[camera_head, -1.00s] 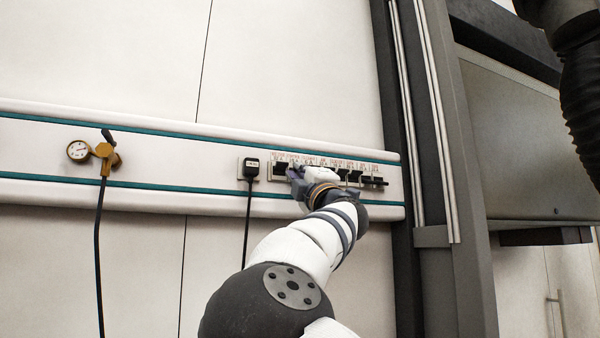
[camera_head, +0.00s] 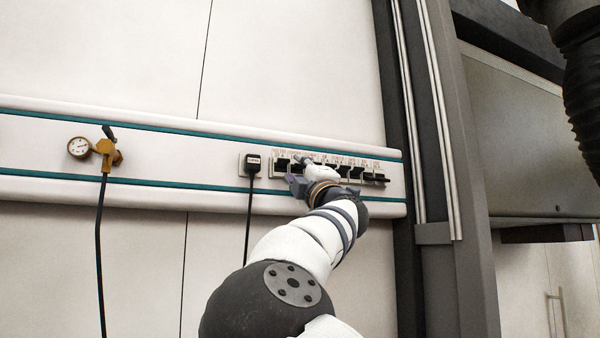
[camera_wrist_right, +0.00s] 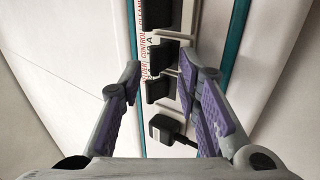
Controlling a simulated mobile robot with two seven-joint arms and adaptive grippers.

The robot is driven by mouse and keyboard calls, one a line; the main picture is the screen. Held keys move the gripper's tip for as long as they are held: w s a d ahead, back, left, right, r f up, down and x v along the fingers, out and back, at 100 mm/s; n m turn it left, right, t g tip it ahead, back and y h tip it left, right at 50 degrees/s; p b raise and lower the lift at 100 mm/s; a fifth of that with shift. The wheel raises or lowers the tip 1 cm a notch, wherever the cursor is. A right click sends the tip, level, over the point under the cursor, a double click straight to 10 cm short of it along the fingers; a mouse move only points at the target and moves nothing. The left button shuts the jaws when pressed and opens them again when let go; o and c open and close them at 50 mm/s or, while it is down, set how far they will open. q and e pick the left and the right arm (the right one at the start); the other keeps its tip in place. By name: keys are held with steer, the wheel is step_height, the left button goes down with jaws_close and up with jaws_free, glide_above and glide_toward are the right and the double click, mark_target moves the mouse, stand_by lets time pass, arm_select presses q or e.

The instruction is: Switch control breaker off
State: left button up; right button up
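A row of black breaker levers sits in a labelled panel (camera_head: 376,167) on the wall rail. In the right wrist view, the breaker beside the CONTROL 10 A label (camera_wrist_right: 162,56) lies just beyond my fingertips, near the gap between them. The breaker beside the WELDER label (camera_wrist_right: 158,90) is nearer, between the fingers. My right gripper (camera_wrist_right: 159,68) is open, its purple-padded fingers spread to either side of the levers, holding nothing. In the head view my right gripper (camera_head: 298,172) is at the panel's left part and hides some levers. Contact cannot be told. My left gripper is not in view.
A black plug (camera_head: 252,165) with a hanging cable is left of the panel; it also shows close below the fingers in the wrist view (camera_wrist_right: 166,130). A gauge with a brass valve (camera_head: 106,152) is farther left. A dark upright frame (camera_head: 450,235) stands to the right.

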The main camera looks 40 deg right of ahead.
steer(key=v, duration=1.2)
steer(key=shift+w, duration=0.1)
